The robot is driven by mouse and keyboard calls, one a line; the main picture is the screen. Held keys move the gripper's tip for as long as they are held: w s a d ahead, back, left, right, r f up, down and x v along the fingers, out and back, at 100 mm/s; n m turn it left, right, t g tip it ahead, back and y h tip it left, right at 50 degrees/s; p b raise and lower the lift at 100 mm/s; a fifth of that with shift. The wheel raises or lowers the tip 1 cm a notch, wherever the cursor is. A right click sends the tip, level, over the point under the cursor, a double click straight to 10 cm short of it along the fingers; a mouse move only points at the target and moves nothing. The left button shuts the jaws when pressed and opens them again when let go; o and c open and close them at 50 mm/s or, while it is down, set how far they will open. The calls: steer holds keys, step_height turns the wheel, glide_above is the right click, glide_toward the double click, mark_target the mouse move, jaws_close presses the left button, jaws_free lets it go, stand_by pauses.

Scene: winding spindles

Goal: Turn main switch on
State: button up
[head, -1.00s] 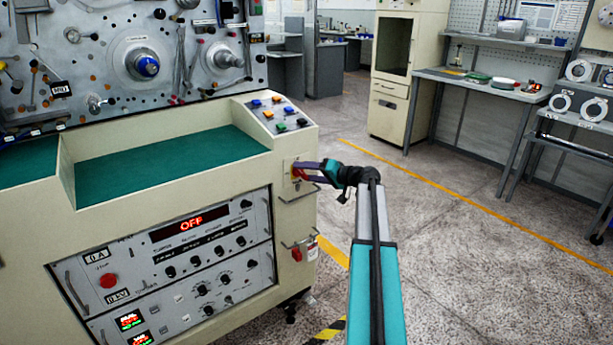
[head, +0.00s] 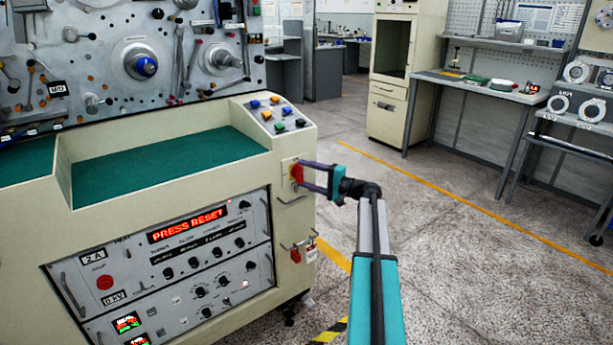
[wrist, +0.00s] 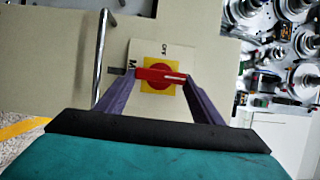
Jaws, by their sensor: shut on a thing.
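The main switch (head: 296,173) is a red rotary handle on a yellow plate, on the right end face of the cream machine. In the wrist view the red handle (wrist: 158,74) lies across the yellow plate (wrist: 160,62), with "OFF" lettering at one side and partly hidden lettering at another. My gripper (wrist: 161,80) is shut on the handle, with one purple finger at each end of it. In the head view my gripper (head: 304,176) reaches the switch from the right. The machine's display (head: 187,225) reads "PRESS RESET" in red.
A metal bar handle (wrist: 104,55) stands beside the switch. Padlock-like tags (head: 303,252) hang below it. Coloured buttons (head: 278,115) sit on the sloped panel above. A red button (head: 105,282) is on the front panel. The floor to the right is open up to the workbench (head: 480,87).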

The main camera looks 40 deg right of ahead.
stand_by(0.3)
steer(key=o, duration=1)
steer(key=shift+o, duration=0.2)
steer(key=v, duration=1.4)
steer(key=shift+w+a, duration=0.1)
steer(key=shift+a, duration=0.05)
